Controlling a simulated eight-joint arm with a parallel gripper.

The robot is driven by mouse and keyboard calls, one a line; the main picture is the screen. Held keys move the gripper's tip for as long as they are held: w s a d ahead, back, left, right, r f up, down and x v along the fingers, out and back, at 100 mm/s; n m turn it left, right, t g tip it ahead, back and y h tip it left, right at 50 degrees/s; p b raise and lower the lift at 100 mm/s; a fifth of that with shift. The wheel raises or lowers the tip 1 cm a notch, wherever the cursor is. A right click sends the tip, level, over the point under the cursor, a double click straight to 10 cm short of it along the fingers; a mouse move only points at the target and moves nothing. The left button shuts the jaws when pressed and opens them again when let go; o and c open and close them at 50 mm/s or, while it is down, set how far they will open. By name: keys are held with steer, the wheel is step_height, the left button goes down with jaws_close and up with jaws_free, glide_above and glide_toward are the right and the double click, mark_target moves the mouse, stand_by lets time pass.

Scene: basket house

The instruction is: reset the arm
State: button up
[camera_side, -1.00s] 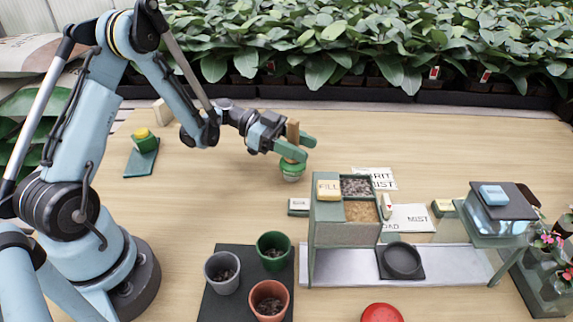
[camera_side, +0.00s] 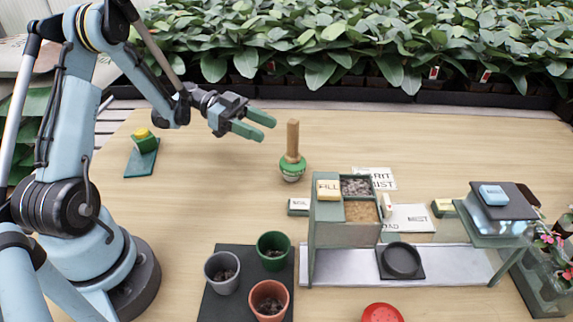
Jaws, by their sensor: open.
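My gripper (camera_side: 257,126) is open and empty, raised above the table left of centre. Its two green fingers point to the right. A green, round-based tool with an upright wooden handle (camera_side: 292,140) stands on the table to the right of and below my fingers, apart from them.
Grey, green and terracotta pots (camera_side: 222,272) stand on a dark mat at the front. A hopper box (camera_side: 341,232) and metal tray (camera_side: 440,262) stand right of centre. A green and yellow item (camera_side: 144,143) sits at left. Dense plants (camera_side: 350,50) line the back.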

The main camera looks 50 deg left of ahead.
steer(key=shift+v, duration=0.9)
steer(key=shift+d, duration=0.1)
steer(key=d+r+n+g+y, duration=0.1)
steer(key=d+r+n+y, duration=0.2)
steer(key=d+n+y, duration=0.4)
steer(key=s+d+r+n+t+y, duration=0.1)
steer(key=s+d+n+t+y, duration=0.1)
steer(key=s+n+y, duration=0.4)
steer(key=shift+s+r+y, duration=0.15)
steer(key=shift+s+y, duration=0.55)
steer(key=shift+s, duration=1.05)
